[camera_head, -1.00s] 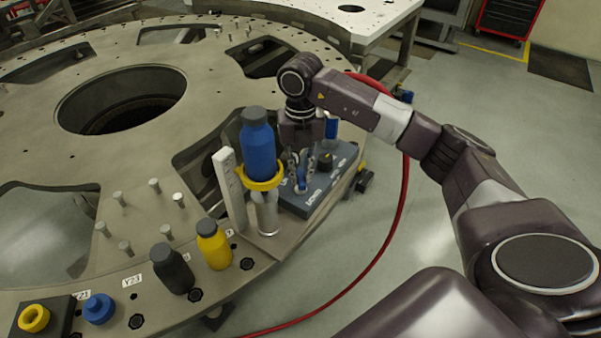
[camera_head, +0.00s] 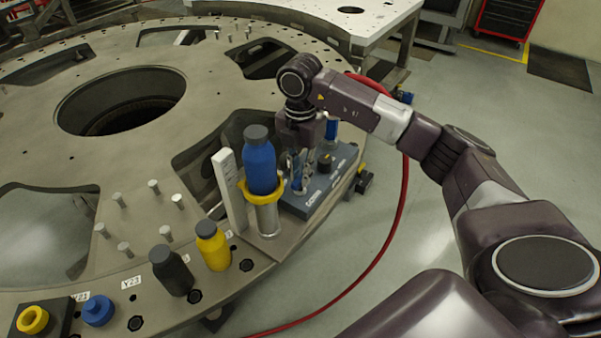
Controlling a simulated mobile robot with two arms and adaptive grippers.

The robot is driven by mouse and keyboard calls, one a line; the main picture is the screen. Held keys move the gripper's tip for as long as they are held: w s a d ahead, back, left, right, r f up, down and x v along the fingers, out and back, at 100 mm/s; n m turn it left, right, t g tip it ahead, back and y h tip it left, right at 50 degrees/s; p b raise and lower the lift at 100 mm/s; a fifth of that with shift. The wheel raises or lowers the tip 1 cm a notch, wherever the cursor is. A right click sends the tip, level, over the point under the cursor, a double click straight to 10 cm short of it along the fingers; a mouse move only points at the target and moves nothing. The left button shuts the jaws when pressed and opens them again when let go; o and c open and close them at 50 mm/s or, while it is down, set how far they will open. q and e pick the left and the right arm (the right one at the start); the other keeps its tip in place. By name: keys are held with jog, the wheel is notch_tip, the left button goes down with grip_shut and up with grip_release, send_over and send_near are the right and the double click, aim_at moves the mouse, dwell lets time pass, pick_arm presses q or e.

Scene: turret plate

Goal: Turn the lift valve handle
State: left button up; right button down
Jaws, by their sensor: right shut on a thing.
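The blue lift valve handle (camera_head: 297,180) stands on a dark grey control box (camera_head: 318,198) near the right rim of the round plate. My right gripper (camera_head: 298,165) points down from above and is shut on the handle; its fingers partly cover it. A black knob (camera_head: 325,162) and another blue part (camera_head: 332,130) are on the same box, behind and right of the handle. My left gripper is out of view.
A blue bottle (camera_head: 260,168) sits in a yellow ring holder just left of the gripper, beside a white upright bracket (camera_head: 230,190). A yellow bottle (camera_head: 213,245) and black bottle (camera_head: 171,270) stand in front. A red hose (camera_head: 399,205) curves along the floor.

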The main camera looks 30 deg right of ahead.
aim_at(300, 178)
jog(key=shift+w+r+m, duration=0.1)
jog(key=shift+m, duration=0.2)
jog(key=c, duration=1.9)
grip_release()
jog(key=shift+c, duration=0.2)
notch_tip(300, 178, up, 12)
